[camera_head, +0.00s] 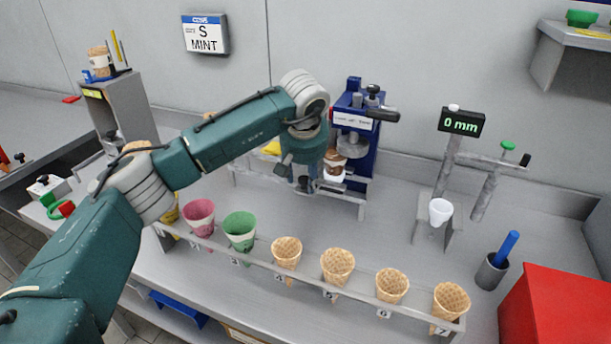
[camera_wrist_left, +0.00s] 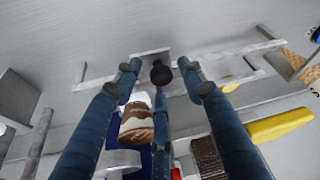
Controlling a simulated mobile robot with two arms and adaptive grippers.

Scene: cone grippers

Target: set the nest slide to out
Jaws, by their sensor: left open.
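The blue press station (camera_head: 355,135) stands against the back wall, with a brown-and-white cup-like piece (camera_head: 335,168) low in its front. My left gripper (camera_head: 308,184) points down just in front and to the left of that piece, and hides part of the station's lower front. In the left wrist view its fingers (camera_wrist_left: 162,78) are spread open around a dark round knob (camera_wrist_left: 160,73). The knob shows between the fingertips; I cannot tell if they touch it. A pale bar (camera_wrist_left: 150,53) lies just beyond it. The brown-and-white piece (camera_wrist_left: 137,125) shows behind the fingers. The slide's position is not clear.
A rack (camera_head: 372,300) with several cones and coloured cups runs along the front. A 0 mm display (camera_head: 462,122), a white cup (camera_head: 440,211), a blue-handled tool (camera_head: 506,248) and a red box (camera_head: 560,305) are at the right. A yellow object (camera_wrist_left: 282,125) lies near the gripper.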

